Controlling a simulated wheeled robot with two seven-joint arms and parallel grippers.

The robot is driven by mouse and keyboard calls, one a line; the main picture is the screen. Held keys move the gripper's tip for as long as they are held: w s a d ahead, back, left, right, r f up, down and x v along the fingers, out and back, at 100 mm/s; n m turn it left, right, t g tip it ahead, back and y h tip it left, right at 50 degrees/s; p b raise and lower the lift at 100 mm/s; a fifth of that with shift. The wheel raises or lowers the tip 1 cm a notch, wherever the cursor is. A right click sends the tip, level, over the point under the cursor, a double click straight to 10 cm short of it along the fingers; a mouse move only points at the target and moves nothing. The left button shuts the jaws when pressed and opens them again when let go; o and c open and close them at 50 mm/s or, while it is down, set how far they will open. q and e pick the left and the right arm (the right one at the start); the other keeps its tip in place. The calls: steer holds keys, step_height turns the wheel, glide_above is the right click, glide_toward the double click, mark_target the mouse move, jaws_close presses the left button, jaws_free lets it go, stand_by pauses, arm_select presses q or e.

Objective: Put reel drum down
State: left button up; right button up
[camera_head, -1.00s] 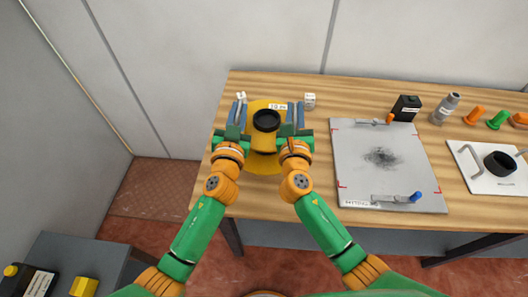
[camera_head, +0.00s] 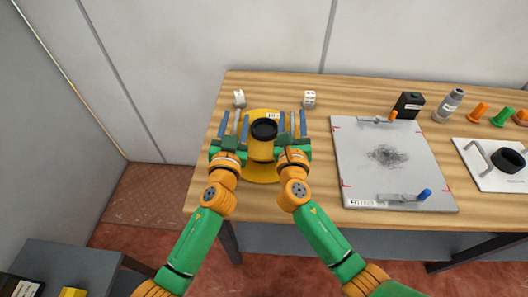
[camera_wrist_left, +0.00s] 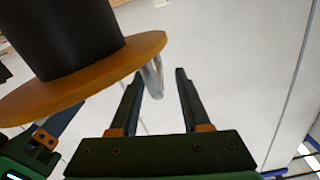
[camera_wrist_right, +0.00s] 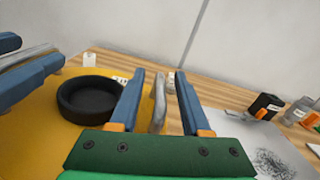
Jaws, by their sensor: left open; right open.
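The reel drum (camera_head: 262,150) is yellow with a black ring on top and a wide round yellow flange. It is upright over the left part of the table (camera_head: 345,90); its underside contact is hidden. Grey handles stand at both sides of it. My left gripper (camera_head: 232,124) is open, with its fingers apart around the left handle (camera_wrist_left: 153,76). My right gripper (camera_head: 292,124) is open around the right handle (camera_wrist_right: 159,98). The black ring (camera_wrist_right: 92,98) and flange also show in the right wrist view.
Small white blocks stand behind the drum at left (camera_head: 239,98) and right (camera_head: 310,98). A grey plate (camera_head: 360,155) with clamps lies to the right.

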steer(key=shift+s, duration=0.1)
arm_select(q)
steer(key=s+a, duration=0.1)
steer(key=s, duration=1.1)
steer(key=shift+a, duration=0.25)
arm_select(e)
steer(key=s+a, duration=0.1)
steer(key=s, duration=1.1)
steer(key=shift+a, duration=0.25)
